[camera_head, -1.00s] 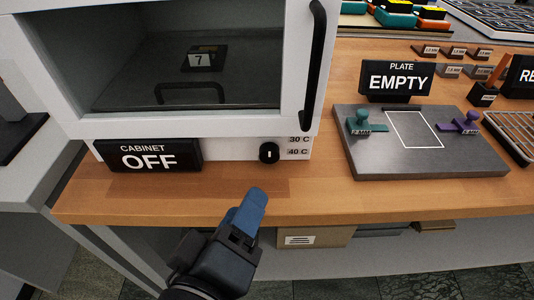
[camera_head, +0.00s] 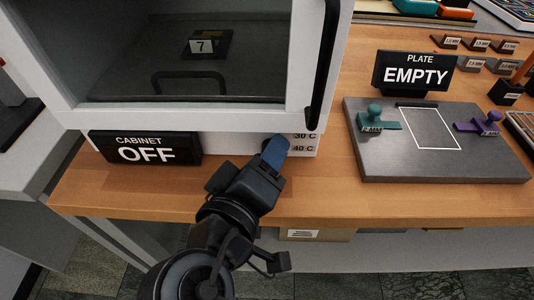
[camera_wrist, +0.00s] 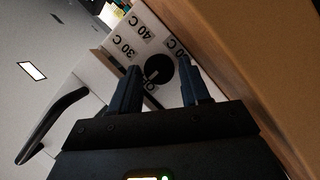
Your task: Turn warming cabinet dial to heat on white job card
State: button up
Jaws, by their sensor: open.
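The warming cabinet (camera_head: 230,143) is white with a dark window and a sign (camera_head: 146,149) reading "CABINET OFF". Its round black dial (camera_wrist: 159,71) shows in the wrist view between the fingertips of my gripper (camera_wrist: 158,84). The dial's white pointer mark is directed toward the "OFF" label. Labels 30 C, 40 C and a partly hidden 50 C surround it. My gripper (camera_head: 275,152) is open, with one finger on each side of the dial; contact cannot be told. No white job card is clearly seen.
The cabinet door has a black handle (camera_head: 324,65) above and right of my gripper. A grey plate (camera_head: 440,166) with two clamps and a sign (camera_head: 413,72) reading "PLATE EMPTY" stands to the right. Small labelled blocks lie behind it. The wooden bench front is clear.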

jog(key=shift+w+d, duration=0.1)
jog(key=shift+w, duration=0.1)
jog(key=c, duration=0.8)
jog(key=shift+o, duration=0.2)
jog(key=m+y, duration=0.1)
jog(key=m, duration=0.1)
jog(key=m+g+y, duration=0.1)
jog(key=m, duration=0.1)
jog(key=shift+d+r+y, duration=0.15)
jog(key=shift+d+y, duration=0.05)
jog(key=shift+y, duration=0.1)
jog(key=m+y, duration=0.1)
jog(key=m, duration=0.1)
jog(key=m+y, duration=0.1)
jog(key=m, duration=0.1)
jog(key=shift+d+y, duration=0.2)
jog(key=shift+y, duration=0.2)
